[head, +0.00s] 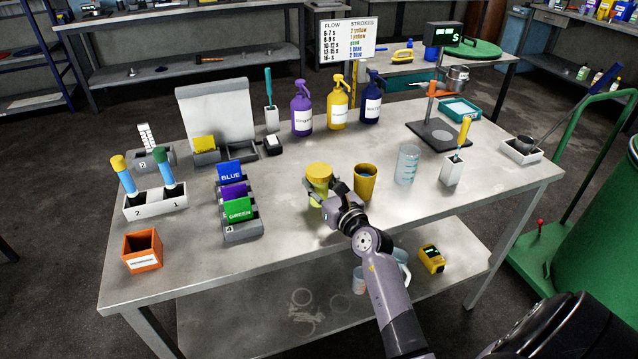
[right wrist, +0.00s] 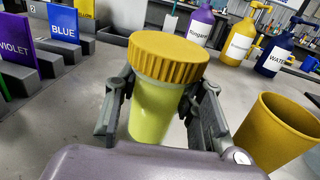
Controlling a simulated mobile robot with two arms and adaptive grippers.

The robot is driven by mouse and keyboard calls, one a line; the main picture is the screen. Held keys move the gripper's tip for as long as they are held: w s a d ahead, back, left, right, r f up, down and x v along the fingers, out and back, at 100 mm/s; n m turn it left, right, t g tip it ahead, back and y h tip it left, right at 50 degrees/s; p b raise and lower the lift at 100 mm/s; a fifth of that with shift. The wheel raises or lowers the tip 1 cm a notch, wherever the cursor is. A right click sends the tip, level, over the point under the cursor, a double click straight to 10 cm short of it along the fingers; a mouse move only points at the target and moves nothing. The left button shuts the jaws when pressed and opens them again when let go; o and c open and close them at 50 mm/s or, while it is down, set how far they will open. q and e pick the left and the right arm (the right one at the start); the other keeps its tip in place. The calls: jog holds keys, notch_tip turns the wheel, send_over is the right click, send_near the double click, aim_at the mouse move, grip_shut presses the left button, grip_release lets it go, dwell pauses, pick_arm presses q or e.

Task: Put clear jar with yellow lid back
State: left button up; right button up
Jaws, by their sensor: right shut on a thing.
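The jar with the yellow lid (head: 319,176) is upright near the front middle of the table, and its body looks yellow-green. In the right wrist view the jar (right wrist: 152,112) stands between the two fingers, with its ribbed lid above them. My right gripper (head: 322,196) is shut on the jar's body; I cannot tell whether the jar's base touches the table. My left gripper is not in view.
A yellow cup (head: 365,182) stands close to the right of the jar. The card rack (head: 243,229) is to the left. A clear beaker (head: 407,165) is farther right. The table front (head: 300,245) is clear.

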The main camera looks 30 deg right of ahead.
jog(key=shift+f, duration=0.15)
jog(key=o, duration=1.3)
jog(key=shift+r, duration=0.2)
jog(key=shift+s+f, duration=0.1)
jog(key=shift+s, duration=0.25)
jog(key=s, duration=0.7)
jog(key=s+a, duration=0.1)
jog(key=s, duration=0.2)
jog(key=shift+s+b, duration=0.3)
jog(key=shift+b, duration=0.1)
jog(key=shift+s, duration=0.4)
